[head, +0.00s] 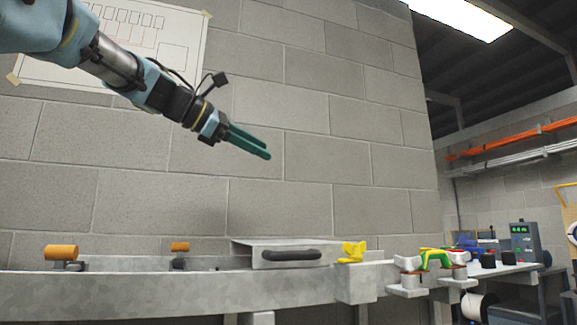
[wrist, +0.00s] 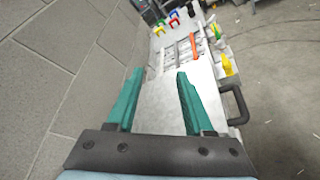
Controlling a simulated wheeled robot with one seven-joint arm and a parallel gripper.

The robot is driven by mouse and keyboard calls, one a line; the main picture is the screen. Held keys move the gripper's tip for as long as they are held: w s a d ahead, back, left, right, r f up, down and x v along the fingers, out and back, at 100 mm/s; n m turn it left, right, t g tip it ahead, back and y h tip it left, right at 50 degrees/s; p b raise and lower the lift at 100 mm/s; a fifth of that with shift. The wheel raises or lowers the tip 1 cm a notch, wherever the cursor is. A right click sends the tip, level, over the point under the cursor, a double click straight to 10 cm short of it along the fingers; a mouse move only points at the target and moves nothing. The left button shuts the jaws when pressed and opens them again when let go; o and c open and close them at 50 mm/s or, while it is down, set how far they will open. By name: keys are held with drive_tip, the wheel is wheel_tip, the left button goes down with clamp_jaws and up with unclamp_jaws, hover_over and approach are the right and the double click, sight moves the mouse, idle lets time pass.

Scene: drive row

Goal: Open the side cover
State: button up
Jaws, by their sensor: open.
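The side cover appears to be the pale grey metal panel (head: 240,247) with a black bar handle (head: 291,255) on its front face. It sits low on the grey beam, against the block wall. In the wrist view the panel (wrist: 160,108) lies beneath my fingers, and the handle (wrist: 238,106) stands out from its right edge. My gripper (head: 266,154) has green fingers and hangs above the panel, tilted down to the right, clear of the handle. In the wrist view my gripper (wrist: 159,72) is open with nothing between its fingers.
A yellow knob-like piece (head: 353,251) stands just right of the panel. Orange rollers (head: 61,252) stand on the beam at the left. Green and yellow parts (head: 436,259) and a device with a green display (head: 525,243) are at the right. The block wall is close behind.

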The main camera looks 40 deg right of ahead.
drive_tip(key=w+p+x, duration=0.1)
drive_tip(key=x, duration=0.8)
drive_tip(key=shift+s, duration=0.5)
clamp_jaws()
idle(0.7)
unclamp_jaws()
idle(0.4)
drive_tip(key=b+v, duration=0.1)
drive_tip(key=v, duration=0.9)
drive_tip(key=shift+a, duration=0.35)
drive_tip(key=shift+r, duration=0.1)
drive_tip(key=shift+c, duration=0.2)
